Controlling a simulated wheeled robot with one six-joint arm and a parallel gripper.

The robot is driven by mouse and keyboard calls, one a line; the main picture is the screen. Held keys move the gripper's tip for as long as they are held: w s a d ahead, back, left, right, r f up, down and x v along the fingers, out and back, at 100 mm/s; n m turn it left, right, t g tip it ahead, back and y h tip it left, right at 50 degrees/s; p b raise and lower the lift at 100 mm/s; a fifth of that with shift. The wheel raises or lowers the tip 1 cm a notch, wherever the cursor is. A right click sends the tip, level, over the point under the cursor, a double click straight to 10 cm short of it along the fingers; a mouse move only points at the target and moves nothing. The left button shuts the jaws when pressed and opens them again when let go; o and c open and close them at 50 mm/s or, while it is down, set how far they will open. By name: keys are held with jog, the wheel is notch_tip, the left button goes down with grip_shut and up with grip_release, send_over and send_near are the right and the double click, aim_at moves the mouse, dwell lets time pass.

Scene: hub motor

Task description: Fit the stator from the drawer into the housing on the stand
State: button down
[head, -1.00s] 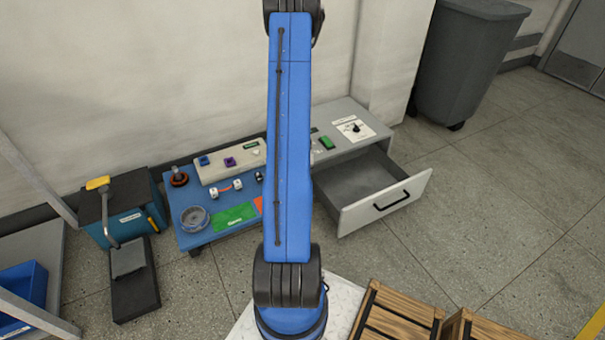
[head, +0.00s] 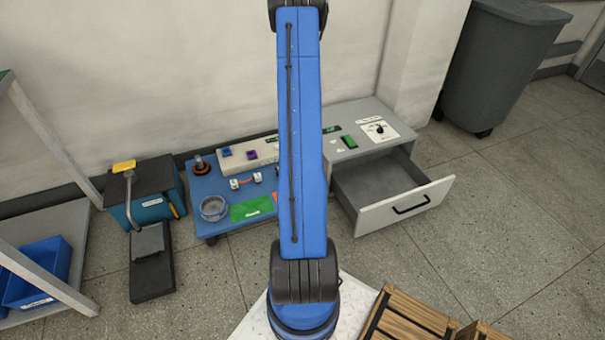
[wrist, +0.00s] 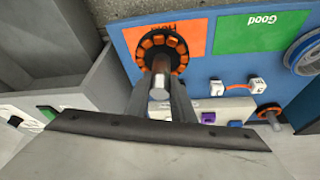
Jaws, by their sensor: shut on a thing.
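In the wrist view my gripper (wrist: 160,98) is shut on the shaft of a stator (wrist: 161,39), a dark ring with orange coils. The held stator is above the blue work surface, partly over an orange card. My arm hides the gripper in the head view. The drawer (head: 405,208) stands open at the right of the bench and looks empty inside. A round grey open ring (head: 213,208), which looks like the housing, is at the left front of the blue surface. Part of it shows in the wrist view (wrist: 304,54). I cannot make out a stand under it.
A second orange-ringed part with a post (head: 202,166) stands at the back left. A green card (head: 252,208), small white blocks joined by an orange wire (head: 246,181) and a pale strip with coloured pieces (head: 250,153) share the surface. Wooden crates (head: 410,325) stand in front.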

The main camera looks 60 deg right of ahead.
jog(key=w+a+f+n+y, duration=0.1)
jog(key=w+a+n, duration=0.2)
jog(key=w+a, duration=1)
jog(key=w+a+f+n+t+y, duration=0.1)
jog(key=w+a+f+n, duration=0.1)
jog(key=w+a, duration=1.2)
jog(key=shift+w+n, duration=0.55)
jog(key=shift+n, duration=0.15)
dwell(1.4)
jog(key=shift+f, duration=0.15)
dwell(0.5)
jog(key=shift+f, duration=0.8)
jog(key=shift+s+f, duration=0.1)
jog(key=shift+f, duration=0.65)
jog(key=shift+f, duration=0.15)
jog(key=shift+f+t, duration=0.3)
jog(key=shift+f, duration=0.1)
dwell(0.5)
